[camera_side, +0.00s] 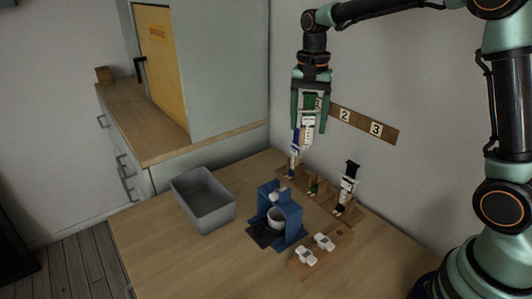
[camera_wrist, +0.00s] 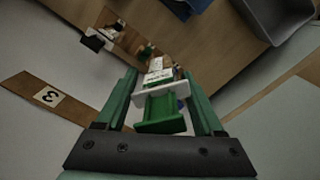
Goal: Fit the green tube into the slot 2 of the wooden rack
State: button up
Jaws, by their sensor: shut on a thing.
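My gripper (camera_side: 309,126) is shut on the green tube (camera_side: 309,103), which has a white label and hangs roughly upright above the far end of the wooden rack (camera_side: 325,201). In the wrist view the green tube (camera_wrist: 160,124) sits between the green fingers, its green end nearest the camera. A blue-topped tube (camera_side: 295,141) stands at the rack's far end, and a black-topped tube (camera_side: 348,178) stands at its near end. Between them a small green patch (camera_side: 313,188) shows at the rack's middle. The tube's lower end overlaps the blue-topped tube in the side view.
A wall sign (camera_side: 361,123) shows 2 and 3; its left part is hidden behind my gripper. The front left table is clear.

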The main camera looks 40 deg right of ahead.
jog(key=s+d+f+m, duration=0.1)
jog(key=d+f+m, duration=0.4)
jog(key=f+m, duration=0.5)
jog(key=shift+s+d+f+m, duration=0.15)
jog(key=shift+d+f+m, duration=0.2)
jog(key=shift+m, duration=0.35)
jog(key=shift+f, duration=2.3)
dwell(2.9)
jog(key=o, duration=1.4)
jog(key=c, duration=0.3)
